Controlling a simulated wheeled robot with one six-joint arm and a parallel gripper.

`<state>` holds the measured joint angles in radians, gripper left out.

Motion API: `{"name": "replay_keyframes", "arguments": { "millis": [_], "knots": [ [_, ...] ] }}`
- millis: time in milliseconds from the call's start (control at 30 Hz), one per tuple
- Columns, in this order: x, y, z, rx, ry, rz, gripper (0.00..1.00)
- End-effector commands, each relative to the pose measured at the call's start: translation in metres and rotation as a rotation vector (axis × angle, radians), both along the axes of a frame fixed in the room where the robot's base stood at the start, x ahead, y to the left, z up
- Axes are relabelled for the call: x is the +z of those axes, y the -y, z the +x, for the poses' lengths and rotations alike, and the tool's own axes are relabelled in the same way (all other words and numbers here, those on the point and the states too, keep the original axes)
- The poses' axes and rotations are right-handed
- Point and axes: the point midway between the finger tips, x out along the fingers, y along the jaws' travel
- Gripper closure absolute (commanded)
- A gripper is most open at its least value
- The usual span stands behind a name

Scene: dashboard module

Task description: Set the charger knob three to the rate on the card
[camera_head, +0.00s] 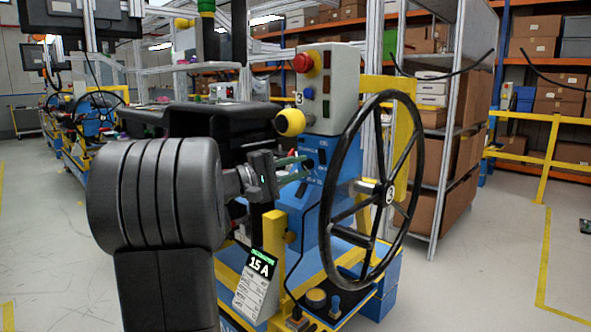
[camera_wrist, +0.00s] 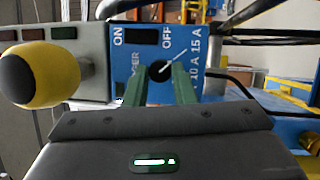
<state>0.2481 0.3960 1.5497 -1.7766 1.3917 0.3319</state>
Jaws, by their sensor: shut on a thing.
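The card (camera_head: 261,268) reads 15 A and stands tilted low in front of the blue charger panel (camera_head: 330,190). The black round knob (camera_wrist: 158,70) is on this blue panel, which shows ON, OFF, 10 A and 15 A markings in the wrist view. A white line runs from the knob up and right, toward the space between OFF and 15 A. My gripper (camera_wrist: 157,83) is shut on the knob with its green fingers on either side; it also shows in the head view (camera_head: 306,163). The fingers partly hide the knob and some lettering.
A black handwheel (camera_head: 388,190) stands close right of the panel. Open floor lies to the right.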

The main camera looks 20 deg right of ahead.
Motion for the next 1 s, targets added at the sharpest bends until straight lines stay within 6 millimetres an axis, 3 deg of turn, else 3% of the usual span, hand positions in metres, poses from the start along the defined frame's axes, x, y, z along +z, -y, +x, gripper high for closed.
{"name": "replay_keyframes", "arguments": {
  "millis": [667, 700, 767, 1000],
  "knots": [
    [0.0002, 0.0000, 0.0001, 0.002, -0.051, -0.022, 0.99],
    [0.0002, 0.0000, 0.0001, 0.002, -0.051, -0.022, 0.69],
    [0.0001, 0.0000, 0.0001, 0.002, -0.051, -0.022, 0.57],
    [-0.0002, 0.0000, 0.0000, 0.002, -0.051, -0.021, 0.55]
  ]
}}
